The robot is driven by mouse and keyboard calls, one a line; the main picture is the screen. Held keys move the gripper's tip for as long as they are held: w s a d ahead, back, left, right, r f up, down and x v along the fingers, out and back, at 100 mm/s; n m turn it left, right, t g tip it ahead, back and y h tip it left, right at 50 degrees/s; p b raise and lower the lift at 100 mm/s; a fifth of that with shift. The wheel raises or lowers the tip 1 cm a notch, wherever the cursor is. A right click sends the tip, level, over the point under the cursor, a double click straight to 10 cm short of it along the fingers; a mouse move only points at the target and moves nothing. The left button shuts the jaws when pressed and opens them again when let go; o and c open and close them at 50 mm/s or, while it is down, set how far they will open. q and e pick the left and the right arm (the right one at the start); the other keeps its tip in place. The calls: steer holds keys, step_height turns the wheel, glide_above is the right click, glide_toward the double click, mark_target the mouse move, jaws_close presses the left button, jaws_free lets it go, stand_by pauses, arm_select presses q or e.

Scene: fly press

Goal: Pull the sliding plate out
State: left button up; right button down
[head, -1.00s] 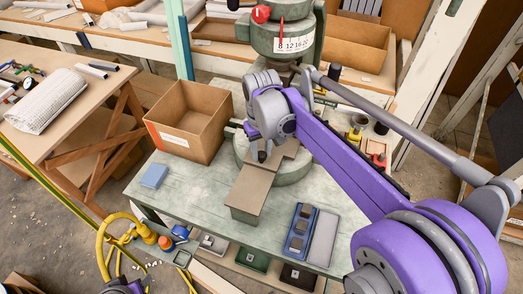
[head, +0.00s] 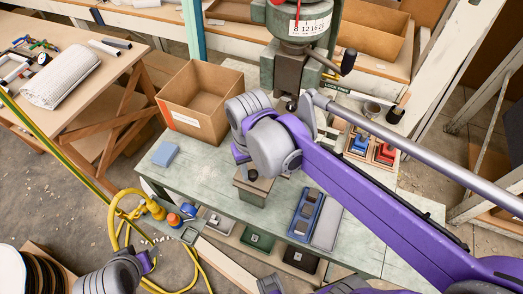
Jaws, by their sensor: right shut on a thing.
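The sliding plate (head: 267,182) is a flat brown-grey piece on the green rail (head: 250,197) that juts toward the near side of the bench. A small dark knob (head: 252,175) stands near its front end. My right gripper (head: 251,171) is shut at this knob, over the front part of the rail. My purple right forearm and wrist hide the rest of the plate and the press base. The fly press (head: 290,72) stands behind, with a numbered dial on its head. My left gripper (head: 147,262) is low at the left, and its fingers are unclear.
A yellow hose (head: 118,215) hangs at the bench's near left edge. The bench top between block and rail is clear.

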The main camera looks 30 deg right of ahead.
steer(key=shift+s+a, duration=1.5)
steer(key=shift+a, duration=0.2)
steer(key=c, duration=0.6)
jaws_free()
step_height(320, 180, up, 11)
steer(key=shift+f+p, duration=0.1)
steer(key=shift+p, duration=0.45)
